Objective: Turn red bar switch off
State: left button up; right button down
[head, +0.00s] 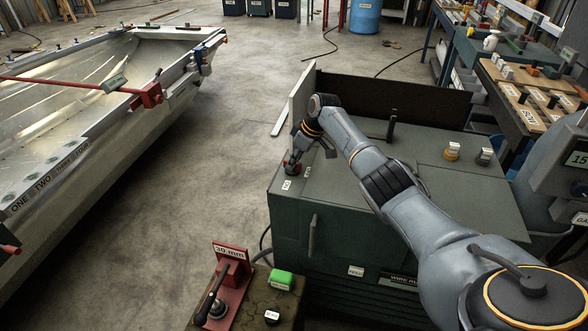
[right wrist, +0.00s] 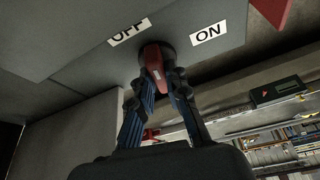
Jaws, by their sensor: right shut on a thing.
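The red bar switch (right wrist: 154,62) sits on a dark round base in the right wrist view, between a white OFF label (right wrist: 129,32) and a white ON label (right wrist: 207,33). My right gripper (right wrist: 160,76) is shut on the bar, one finger on each side. In the head view my right gripper (head: 293,165) is at the left corner of the green cabinet's top (head: 430,195), beside a small white label (head: 286,184). The gripper partly hides the switch there. My left gripper is not in view.
An upright pale panel (head: 302,98) and a dark back panel (head: 395,97) stand behind the switch. A red 30 mm stand (head: 230,262) and a green block (head: 281,279) are in front. A metal hull (head: 100,100) lies left, with open floor between.

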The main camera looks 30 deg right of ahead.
jog(key=shift+n+g+y+b, duration=0.3)
jog(key=shift+n+b, duration=0.8)
jog(key=shift+b, duration=0.2)
jog(key=c, duration=1.3)
grip_release()
jog(key=v, duration=1.2)
jog(key=shift+d, duration=0.1)
jog(key=shift+f, duration=0.1)
